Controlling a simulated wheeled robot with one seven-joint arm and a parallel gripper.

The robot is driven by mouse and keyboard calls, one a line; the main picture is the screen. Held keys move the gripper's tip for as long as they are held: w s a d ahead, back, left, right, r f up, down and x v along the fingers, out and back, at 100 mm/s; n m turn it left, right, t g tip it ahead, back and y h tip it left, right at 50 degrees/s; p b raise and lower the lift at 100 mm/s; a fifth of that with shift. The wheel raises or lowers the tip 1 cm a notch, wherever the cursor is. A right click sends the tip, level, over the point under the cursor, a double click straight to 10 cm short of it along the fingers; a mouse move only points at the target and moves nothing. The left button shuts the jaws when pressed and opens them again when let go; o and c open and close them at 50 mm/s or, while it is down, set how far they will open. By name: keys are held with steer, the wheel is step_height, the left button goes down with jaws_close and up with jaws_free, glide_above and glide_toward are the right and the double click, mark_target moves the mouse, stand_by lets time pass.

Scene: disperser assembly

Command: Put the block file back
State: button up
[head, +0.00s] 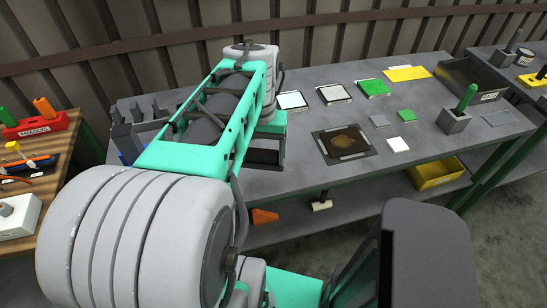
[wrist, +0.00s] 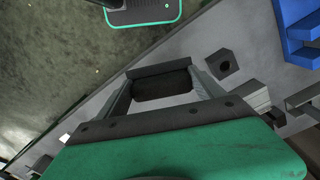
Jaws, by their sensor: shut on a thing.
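My gripper (wrist: 163,80) is pointed down over the grey workbench, seen in the wrist view with its two fingers spread around a dark block. This dark rectangular block, which I take to be the block file (wrist: 160,85), sits between the fingertips, and the fingers are shut on it. In the head view my arm hides much of the gripper; a dark block-like part (head: 265,155) shows below the green wrist. How far the block is above the bench cannot be told.
A grey block with a square hole (wrist: 222,63) and a blue holder (wrist: 300,35) stand close to the gripper. Grey upright blocks (head: 125,135) stand at the bench's left end.

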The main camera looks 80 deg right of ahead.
steer(key=d+f, duration=0.2)
steer(key=d+f+p, duration=0.1)
steer(key=d+f, duration=0.1)
steer(key=d, duration=0.1)
steer(key=d+f, duration=0.2)
steer(key=d, duration=0.1)
steer(key=shift+s+d+f, duration=0.1)
steer(key=shift+s+f, duration=0.25)
steer(key=f, duration=0.3)
steer(key=shift+d+f+p, duration=0.25)
steer(key=shift+d+p, duration=0.05)
steer(key=shift+p, duration=0.05)
steer(key=shift+f, duration=0.35)
steer(key=o, duration=1.5)
steer(key=shift+c, duration=0.2)
